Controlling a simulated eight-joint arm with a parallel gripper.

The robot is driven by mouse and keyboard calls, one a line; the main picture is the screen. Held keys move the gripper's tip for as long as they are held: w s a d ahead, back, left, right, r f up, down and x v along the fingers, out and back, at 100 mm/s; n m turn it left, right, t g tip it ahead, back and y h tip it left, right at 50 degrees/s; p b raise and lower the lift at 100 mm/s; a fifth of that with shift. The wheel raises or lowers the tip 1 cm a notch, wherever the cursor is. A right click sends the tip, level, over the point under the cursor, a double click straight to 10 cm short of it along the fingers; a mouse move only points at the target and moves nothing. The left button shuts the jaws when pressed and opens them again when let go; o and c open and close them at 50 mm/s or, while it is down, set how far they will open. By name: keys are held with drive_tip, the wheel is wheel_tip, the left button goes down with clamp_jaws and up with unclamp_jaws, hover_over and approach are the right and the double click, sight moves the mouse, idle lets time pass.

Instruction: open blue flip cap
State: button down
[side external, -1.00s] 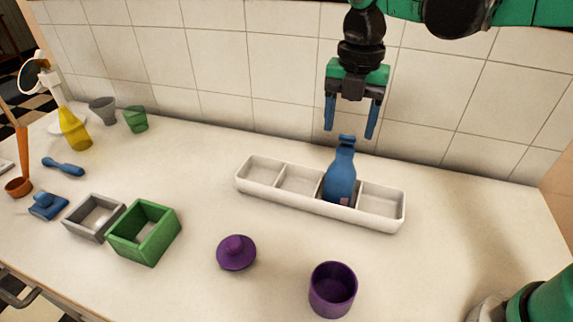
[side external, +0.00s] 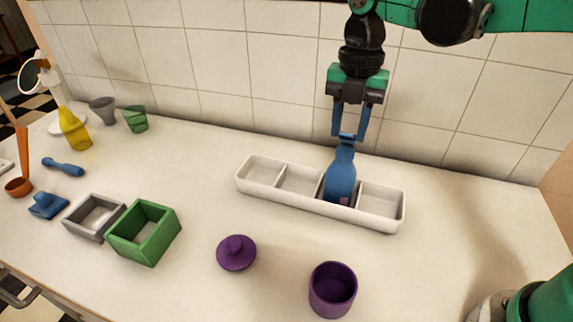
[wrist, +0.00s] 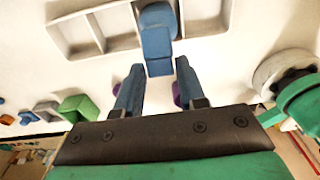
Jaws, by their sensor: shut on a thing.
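A blue bottle (side external: 341,180) stands upright in a compartment of the white divided tray (side external: 268,191), second from the right. Its blue flip cap (side external: 347,137) is at the top of the neck and looks closed. My gripper (side external: 349,138) points down from above, shut on the cap with one blue finger on each side. In the wrist view the cap (wrist: 158,66) lies between the fingertips (wrist: 160,67), with the bottle's body (wrist: 157,18) beyond it. The fingers partly hide the cap's sides.
A purple lid (side external: 236,253) and a purple cup (side external: 333,290) stand in front of the tray. Green (side external: 144,233) and grey (side external: 94,217) boxes stand to the left. A tiled wall (side external: 230,75) rises close behind. The counter right of the tray is mostly clear.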

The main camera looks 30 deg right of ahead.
drive_tip(key=shift+w+d+r+g+y, duration=0.1)
drive_tip(key=shift+w+d+g+y, duration=0.35)
drive_tip(key=shift+g+y, duration=0.5)
drive_tip(key=shift+w+d+r+g+y, duration=0.1)
drive_tip(key=shift+w+d+g+y, duration=0.35)
drive_tip(key=shift+g+y, duration=0.45)
drive_tip(key=c, duration=0.6)
unclamp_jaws()
drive_tip(key=shift+o, duration=0.2)
drive_tip(key=shift+r, duration=0.1)
drive_tip(key=v, duration=0.5)
drive_tip(key=shift+w+d+r, duration=0.1)
drive_tip(key=shift+d+r, duration=0.05)
drive_tip(key=shift+d, duration=0.05)
